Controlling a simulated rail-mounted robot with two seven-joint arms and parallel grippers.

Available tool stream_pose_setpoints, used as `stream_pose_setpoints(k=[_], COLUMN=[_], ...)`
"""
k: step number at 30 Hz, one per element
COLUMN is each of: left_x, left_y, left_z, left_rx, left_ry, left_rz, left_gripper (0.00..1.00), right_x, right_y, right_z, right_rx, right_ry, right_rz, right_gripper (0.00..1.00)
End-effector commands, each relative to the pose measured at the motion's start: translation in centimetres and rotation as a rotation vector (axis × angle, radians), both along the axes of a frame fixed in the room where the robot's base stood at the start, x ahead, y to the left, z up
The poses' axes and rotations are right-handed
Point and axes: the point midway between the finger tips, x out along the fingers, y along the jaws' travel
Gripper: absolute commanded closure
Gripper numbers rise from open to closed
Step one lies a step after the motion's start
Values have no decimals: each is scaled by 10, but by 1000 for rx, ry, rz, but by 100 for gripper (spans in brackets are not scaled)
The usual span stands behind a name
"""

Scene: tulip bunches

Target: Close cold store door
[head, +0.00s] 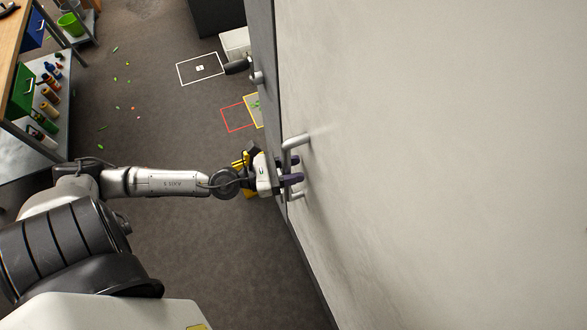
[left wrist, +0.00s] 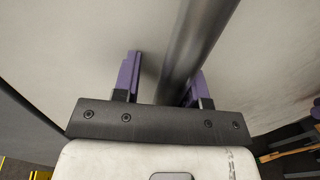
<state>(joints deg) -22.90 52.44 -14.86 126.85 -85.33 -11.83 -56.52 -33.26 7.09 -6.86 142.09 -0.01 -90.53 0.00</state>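The cold store door is a large pale grey panel (head: 440,150) that fills the right half of the head view. It also fills most of the left wrist view. A metal bar handle (head: 296,142) stands out from the door near its left edge. My left gripper (head: 291,181) is at this handle, with its purple fingers pointing at the door. In the left wrist view, the handle bar (left wrist: 197,40) runs between the two spread fingers (left wrist: 161,82), close to the right one, with a gap to the left one. My right gripper is not in view.
Marked squares (head: 200,68) lie on the dark floor, with green scraps around. A workbench with a lower shelf (head: 45,130) of bottles stands at the left. The floor between is mostly clear.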

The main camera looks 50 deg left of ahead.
Motion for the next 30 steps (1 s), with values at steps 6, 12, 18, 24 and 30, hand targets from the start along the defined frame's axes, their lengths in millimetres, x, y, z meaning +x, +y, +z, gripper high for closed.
stream_pose_setpoints(k=[6, 12, 18, 24, 30], left_x=[-1, -1, -5, -20, -40], left_y=[-1, -1, 1, 9, 19], left_z=[0, 1, -1, -5, -5], left_rx=[0, 0, 0, 1, 3], left_ry=[0, -1, 1, 3, 3], left_rz=[-3, -4, -3, -3, -2], left_gripper=[52, 52, 52, 52, 52], right_x=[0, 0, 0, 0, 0], right_y=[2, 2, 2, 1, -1], right_z=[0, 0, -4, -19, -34], right_rx=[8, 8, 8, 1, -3], right_ry=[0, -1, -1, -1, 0], right_rz=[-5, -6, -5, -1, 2], right_gripper=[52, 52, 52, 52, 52])
